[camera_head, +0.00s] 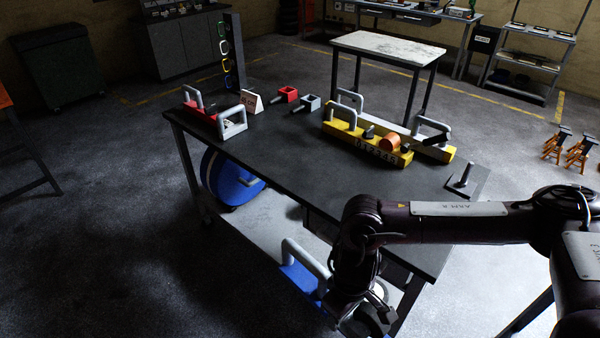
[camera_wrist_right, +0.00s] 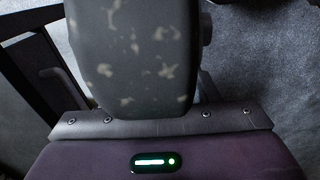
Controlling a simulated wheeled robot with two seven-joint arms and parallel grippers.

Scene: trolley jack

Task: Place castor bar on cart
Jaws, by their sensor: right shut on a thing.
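A blue bar with a grey arched handle (camera_head: 299,284), which I take to be the castor bar, shows at the bottom middle of the head view, partly hidden by my right arm. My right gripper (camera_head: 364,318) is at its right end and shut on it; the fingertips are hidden. The dark-topped cart (camera_head: 265,140) stands behind the bar. The bar overlaps the cart's lower shelf (camera_head: 235,238) in the picture; I cannot tell whether they touch. The wrist view shows mostly my gripper body. My left gripper is not in view.
On the cart top are a red bar with handles (camera_head: 206,118), a yellow numbered bar (camera_head: 365,145), a small sign (camera_head: 252,104) and a plate with a pin (camera_head: 464,181). A blue wheel (camera_head: 222,178) is underneath. The top's front middle is clear.

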